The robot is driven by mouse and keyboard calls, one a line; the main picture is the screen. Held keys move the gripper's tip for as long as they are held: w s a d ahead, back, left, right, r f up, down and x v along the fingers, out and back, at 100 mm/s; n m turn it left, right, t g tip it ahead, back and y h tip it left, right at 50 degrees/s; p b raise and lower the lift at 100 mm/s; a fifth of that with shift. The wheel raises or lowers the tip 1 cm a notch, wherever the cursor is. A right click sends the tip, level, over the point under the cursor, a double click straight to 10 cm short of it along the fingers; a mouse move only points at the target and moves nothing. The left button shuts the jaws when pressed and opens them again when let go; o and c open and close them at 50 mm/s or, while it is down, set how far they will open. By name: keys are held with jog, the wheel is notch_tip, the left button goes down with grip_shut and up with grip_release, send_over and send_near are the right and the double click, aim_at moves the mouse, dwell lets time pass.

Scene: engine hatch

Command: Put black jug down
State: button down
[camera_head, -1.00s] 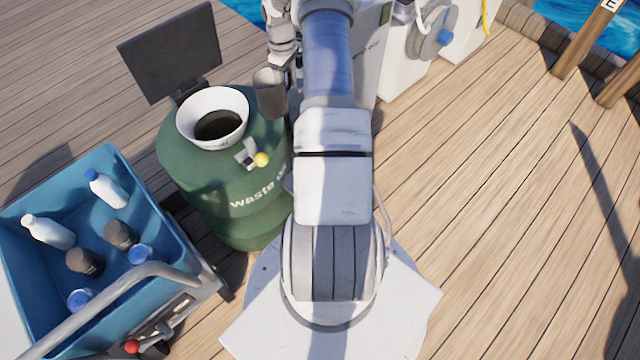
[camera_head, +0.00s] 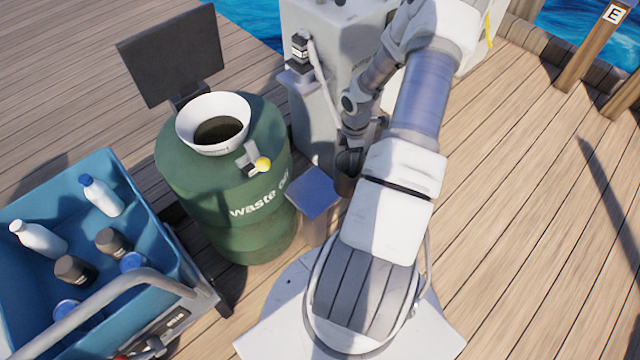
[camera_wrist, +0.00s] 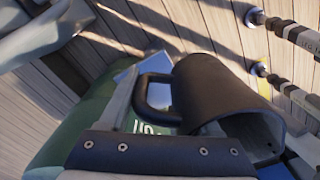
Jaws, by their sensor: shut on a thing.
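The black jug (camera_head: 346,182) hangs in my gripper (camera_head: 366,132) in the head view, just right of a small blue-topped stand (camera_head: 314,190). My arm covers part of the jug and the fingertips. In the wrist view the black jug (camera_wrist: 222,88) is large and tilted, its open mouth toward the lower right and its looped handle on the left. My gripper is shut on the jug; the exact contact is hard to see. I cannot see any surface touching the jug.
The green waste oil drum (camera_head: 222,195) with a white funnel (camera_head: 183,130) stands left of the stand. A blue crate (camera_head: 150,215) of bottles is at the lower left. A grey cabinet (camera_head: 312,110) stands behind. Open wooden deck (camera_head: 510,220) lies right.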

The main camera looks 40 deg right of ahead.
jog(key=w+a+f+b, duration=0.1)
jog(key=w+f, duration=0.1)
jog(key=w, duration=0.1)
jog(key=w+a+f+b, duration=0.1)
jog(key=w+a+f, duration=0.1)
jog(key=w, duration=0.1)
jog(key=w+a+f+b, duration=0.1)
jog(key=w+f, duration=0.1)
jog(key=w, duration=0.2)
jog(key=shift+a+f, duration=0.3)
jog(key=shift+f, duration=0.05)
jog(key=shift+f+b, duration=0.95)
jog(key=shift+f, duration=0.95)
jog(key=shift+f, duration=0.15)
jog(key=shift+c, duration=0.5)
grip_release()
notch_tip(320, 180, up, 12)
jog(key=p, duration=0.3)
jog(key=shift+p, duration=0.35)
